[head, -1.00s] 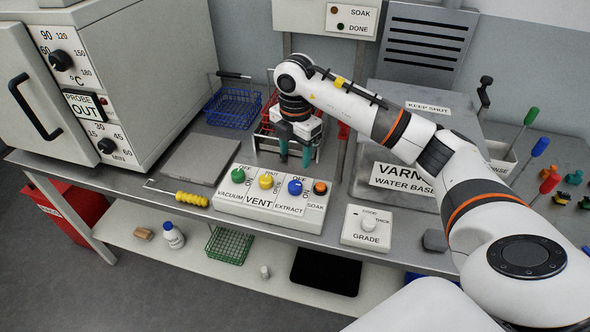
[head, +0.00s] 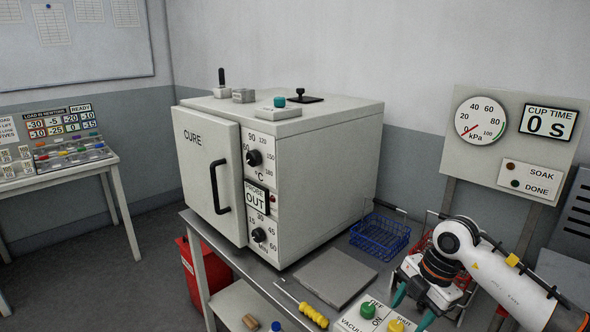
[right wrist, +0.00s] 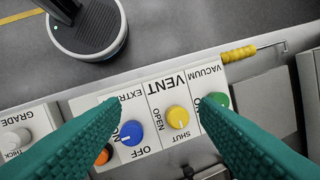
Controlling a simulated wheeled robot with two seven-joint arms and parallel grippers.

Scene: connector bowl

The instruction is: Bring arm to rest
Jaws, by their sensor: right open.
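My right gripper (head: 413,303) is at the lower right of the head view, its arm coming in from the right, with teal fingers pointing down. It is open and empty above the control panel. In the right wrist view the two teal fingers (right wrist: 160,108) are spread apart, with the white VENT panel (right wrist: 166,118) between and beyond them. The panel has a green knob (right wrist: 218,99), a yellow knob (right wrist: 178,117), a blue knob (right wrist: 131,133) and an orange button (right wrist: 103,156). My left gripper is not in view.
A closed CURE oven (head: 283,165) stands on the bench. A blue wire basket (head: 380,236) and a red wire basket (head: 424,248) are behind my gripper. A flat grey plate (head: 335,280) and a yellow-handled hook (head: 312,315) lie in front. A gauge board (head: 515,95) stands at the right.

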